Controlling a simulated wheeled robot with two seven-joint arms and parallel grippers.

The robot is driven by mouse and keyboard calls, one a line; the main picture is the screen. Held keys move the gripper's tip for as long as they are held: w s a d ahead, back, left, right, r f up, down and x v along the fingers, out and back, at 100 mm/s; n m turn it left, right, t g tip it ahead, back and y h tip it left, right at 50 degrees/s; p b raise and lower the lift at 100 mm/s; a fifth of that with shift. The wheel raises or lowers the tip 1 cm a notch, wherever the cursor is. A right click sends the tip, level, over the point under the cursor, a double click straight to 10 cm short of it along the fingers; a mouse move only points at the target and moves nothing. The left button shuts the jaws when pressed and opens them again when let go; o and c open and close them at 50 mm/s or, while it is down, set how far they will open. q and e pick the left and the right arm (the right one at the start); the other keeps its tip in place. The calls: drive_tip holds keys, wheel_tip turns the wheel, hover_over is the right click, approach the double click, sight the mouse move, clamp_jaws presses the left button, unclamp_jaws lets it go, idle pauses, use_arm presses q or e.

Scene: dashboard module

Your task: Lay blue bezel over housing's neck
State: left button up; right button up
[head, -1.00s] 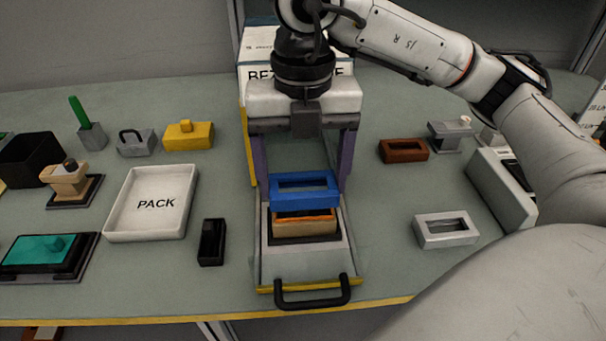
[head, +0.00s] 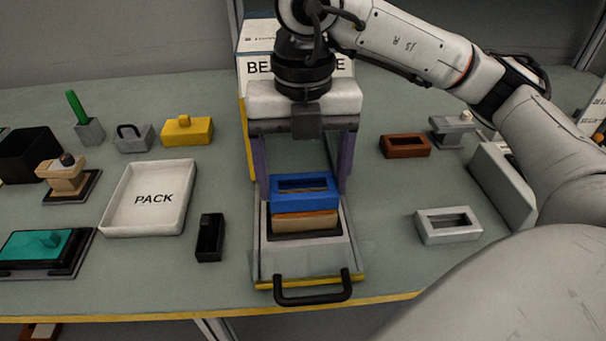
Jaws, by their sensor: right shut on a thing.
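The blue bezel (head: 305,203) is a rectangular frame with a slot, level in the middle of the head view. My right gripper (head: 304,184) comes down from above, its two purple fingers at the bezel's left and right ends, shut on it. Directly under the bezel is the tan housing (head: 305,220), with a thin orange edge at its top. The bezel covers the housing's top, so the neck is hidden. I see no clear gap between them, but cannot tell whether the bezel is fully seated. My left gripper is not in view.
The housing sits on a grey sliding tray (head: 340,255) with a black handle (head: 312,299). A white PACK tray (head: 113,215) and a small black box (head: 209,238) lie left. A grey frame (head: 448,226) and a brown frame (head: 405,146) lie right. A lettered box stands behind.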

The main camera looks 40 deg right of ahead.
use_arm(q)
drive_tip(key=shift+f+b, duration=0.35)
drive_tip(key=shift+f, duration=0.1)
use_arm(e)
drive_tip(key=shift+f, duration=0.5)
drive_tip(key=o, duration=1.1)
wheel_tip(320, 180, up, 3)
drive_tip(key=shift+w+f, duration=0.1)
drive_tip(key=shift+f, duration=0.1)
use_arm(q)
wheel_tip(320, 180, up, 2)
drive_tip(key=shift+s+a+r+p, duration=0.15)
drive_tip(key=shift+p, duration=1.1)
use_arm(e)
wheel_tip(320, 180, up, 8)
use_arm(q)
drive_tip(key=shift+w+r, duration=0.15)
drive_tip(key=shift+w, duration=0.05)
use_arm(e)
drive_tip(key=shift+f, duration=0.15)
